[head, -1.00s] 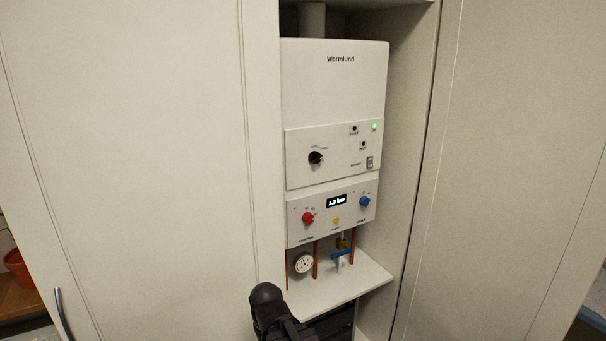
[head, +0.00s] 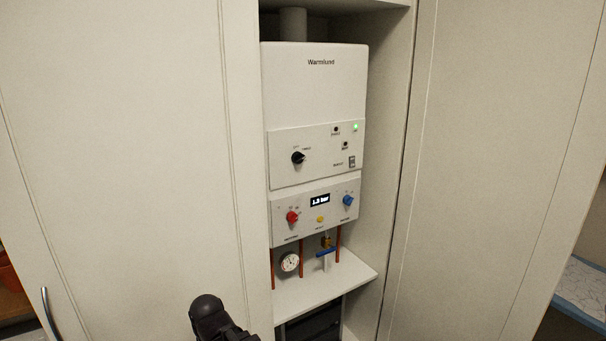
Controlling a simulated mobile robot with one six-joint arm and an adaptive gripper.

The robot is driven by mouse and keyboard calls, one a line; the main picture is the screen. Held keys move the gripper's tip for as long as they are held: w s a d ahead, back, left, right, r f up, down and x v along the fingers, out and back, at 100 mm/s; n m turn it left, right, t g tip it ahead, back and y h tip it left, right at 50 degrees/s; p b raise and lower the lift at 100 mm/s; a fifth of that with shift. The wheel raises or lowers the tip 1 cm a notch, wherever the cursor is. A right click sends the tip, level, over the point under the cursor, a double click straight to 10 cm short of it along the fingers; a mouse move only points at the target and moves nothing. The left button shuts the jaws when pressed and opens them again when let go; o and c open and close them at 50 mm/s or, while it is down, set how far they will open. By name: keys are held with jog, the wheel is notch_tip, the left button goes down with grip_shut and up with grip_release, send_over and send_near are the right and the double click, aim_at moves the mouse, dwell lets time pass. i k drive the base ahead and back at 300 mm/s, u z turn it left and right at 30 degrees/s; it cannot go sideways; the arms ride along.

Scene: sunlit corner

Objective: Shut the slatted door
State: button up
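No slats show on either door in view. A plain cream door panel (head: 120,150) fills the left side, with a curved metal handle (head: 50,315) near its lower left edge. Another plain cream panel (head: 490,150) stands on the right. The cabinet opening between them is uncovered and shows a white boiler (head: 315,90). A dark rounded part of my arm shows at the bottom, in front of the left panel. My gripper's fingers are not in view.
Below the boiler are a shelf (head: 330,285), a round gauge (head: 290,262), copper pipes (head: 301,258) and a blue-handled valve (head: 326,253). Something dark (head: 315,325) sits under the shelf. A light patterned surface (head: 585,285) shows at the far right, and part of a reddish pot (head: 8,272) at the far left.

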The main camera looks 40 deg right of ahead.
aim_at(505, 161)
jog(key=u, duration=0.1)
jog(key=k, duration=1.9)
jog(key=z, duration=0.75)
jog(key=i, duration=1)
